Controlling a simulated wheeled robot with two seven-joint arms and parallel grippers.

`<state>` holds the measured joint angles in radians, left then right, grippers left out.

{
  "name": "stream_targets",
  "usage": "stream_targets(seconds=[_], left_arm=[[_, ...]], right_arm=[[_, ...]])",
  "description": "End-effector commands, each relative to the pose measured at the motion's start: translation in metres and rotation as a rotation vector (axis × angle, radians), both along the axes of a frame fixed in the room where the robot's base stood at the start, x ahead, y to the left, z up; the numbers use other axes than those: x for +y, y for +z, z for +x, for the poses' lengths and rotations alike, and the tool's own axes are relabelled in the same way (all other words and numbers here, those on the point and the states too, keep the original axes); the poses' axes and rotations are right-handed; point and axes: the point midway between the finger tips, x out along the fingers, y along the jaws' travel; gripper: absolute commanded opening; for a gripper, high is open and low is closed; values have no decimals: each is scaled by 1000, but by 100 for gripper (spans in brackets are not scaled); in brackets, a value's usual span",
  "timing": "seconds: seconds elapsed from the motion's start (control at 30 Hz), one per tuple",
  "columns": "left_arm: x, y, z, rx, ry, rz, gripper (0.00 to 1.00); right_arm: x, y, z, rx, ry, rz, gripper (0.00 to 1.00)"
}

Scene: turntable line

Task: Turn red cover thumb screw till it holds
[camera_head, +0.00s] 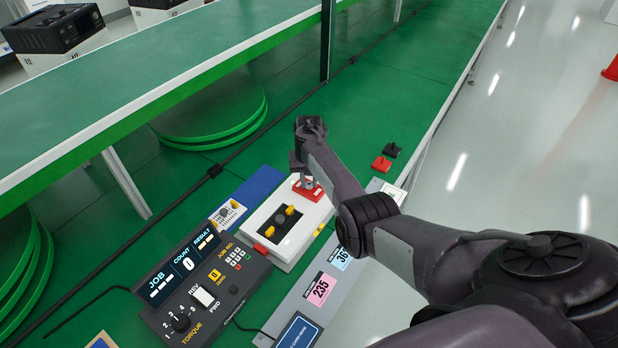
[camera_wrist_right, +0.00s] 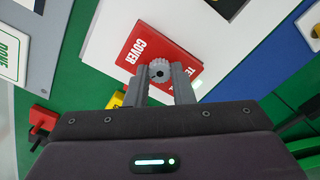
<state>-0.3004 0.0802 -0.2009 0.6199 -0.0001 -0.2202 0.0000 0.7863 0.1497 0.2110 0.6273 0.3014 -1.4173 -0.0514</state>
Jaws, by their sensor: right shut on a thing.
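The red cover (camera_head: 309,191) sits at the far end of a white fixture box (camera_head: 262,224). In the right wrist view the red cover (camera_wrist_right: 150,50) carries white lettering, partly hidden by my fingers. A grey knurled thumb screw (camera_wrist_right: 159,70) stands on it. My right gripper (camera_wrist_right: 160,82) is shut on the thumb screw, one finger on each side; in the head view my right gripper (camera_head: 305,178) reaches down over the cover. My left gripper is not in view.
A controller panel (camera_head: 195,285) with a screen stands left of the fixture. Loose red (camera_head: 381,163) and black (camera_head: 392,150) pieces lie right of my right arm. A grey strip with tags 235 (camera_head: 320,289) and 367 runs along the front. A black cable crosses the green table behind.

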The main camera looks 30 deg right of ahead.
Motion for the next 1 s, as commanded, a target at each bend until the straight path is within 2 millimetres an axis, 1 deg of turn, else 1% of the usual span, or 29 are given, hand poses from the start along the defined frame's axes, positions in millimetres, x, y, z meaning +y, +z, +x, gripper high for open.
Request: stream_targets(seconds=[0.47, 1.0], left_arm=[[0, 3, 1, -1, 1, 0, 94], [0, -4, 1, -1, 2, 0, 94]], right_arm=[[0, 1, 1, -4, -454, 0, 0], [0, 1, 2, -3, -966, 1, 0]])
